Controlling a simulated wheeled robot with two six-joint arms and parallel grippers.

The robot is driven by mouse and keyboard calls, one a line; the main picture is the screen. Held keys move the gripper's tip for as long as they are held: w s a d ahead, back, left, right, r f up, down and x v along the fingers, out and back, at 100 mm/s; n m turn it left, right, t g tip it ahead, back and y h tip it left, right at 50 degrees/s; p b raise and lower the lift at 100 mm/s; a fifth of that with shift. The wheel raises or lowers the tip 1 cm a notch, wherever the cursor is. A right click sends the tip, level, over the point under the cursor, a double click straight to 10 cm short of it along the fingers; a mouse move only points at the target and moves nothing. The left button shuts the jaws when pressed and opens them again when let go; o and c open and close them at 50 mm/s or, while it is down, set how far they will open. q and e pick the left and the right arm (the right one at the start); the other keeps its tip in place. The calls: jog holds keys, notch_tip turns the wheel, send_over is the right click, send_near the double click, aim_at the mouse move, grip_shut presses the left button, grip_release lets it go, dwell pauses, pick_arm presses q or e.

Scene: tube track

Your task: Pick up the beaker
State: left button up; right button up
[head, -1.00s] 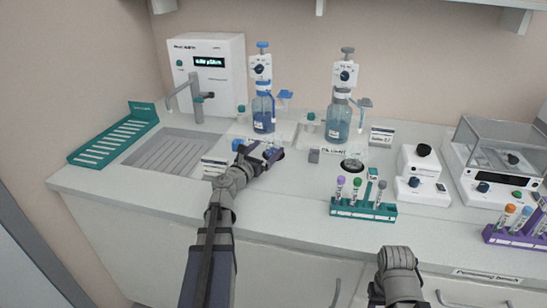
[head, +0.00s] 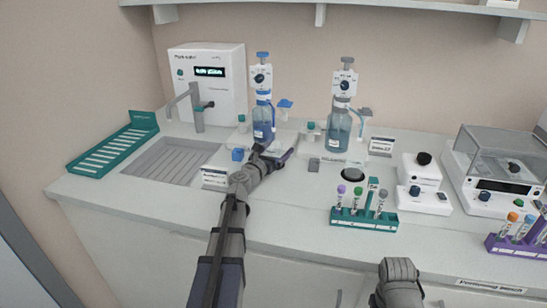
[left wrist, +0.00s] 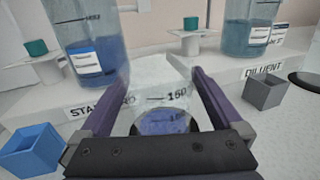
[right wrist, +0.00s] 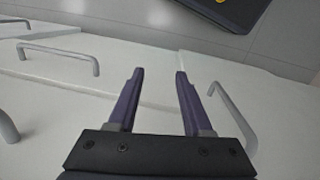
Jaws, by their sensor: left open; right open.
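A clear beaker (left wrist: 160,95) with graduation marks stands upright in the left wrist view, over a dark round spot at the front of the left dispenser's base. My left gripper (left wrist: 160,73) is open, with one purple finger on each side of the beaker. I cannot tell whether the fingers touch it. In the head view my left gripper (head: 274,155) mostly hides this beaker. My right gripper (right wrist: 160,72) is open and empty in the right wrist view, in front of the cabinet fronts.
Dispenser bottles (head: 263,118) and (head: 338,128) stand behind. Another clear beaker (head: 356,158) stands before the diluent bottle. A teal tube rack (head: 363,219) is to the right, the sink (head: 165,162) left.

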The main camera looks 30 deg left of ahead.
aim_at(274, 125)
pick_arm(q)
jog(key=shift+c, duration=0.4)
jog(key=c, duration=1.2)
jog(key=shift+r, duration=0.1)
jog(key=shift+c, duration=0.2)
notch_tip(274, 125, up, 10)
jog(key=p, duration=1)
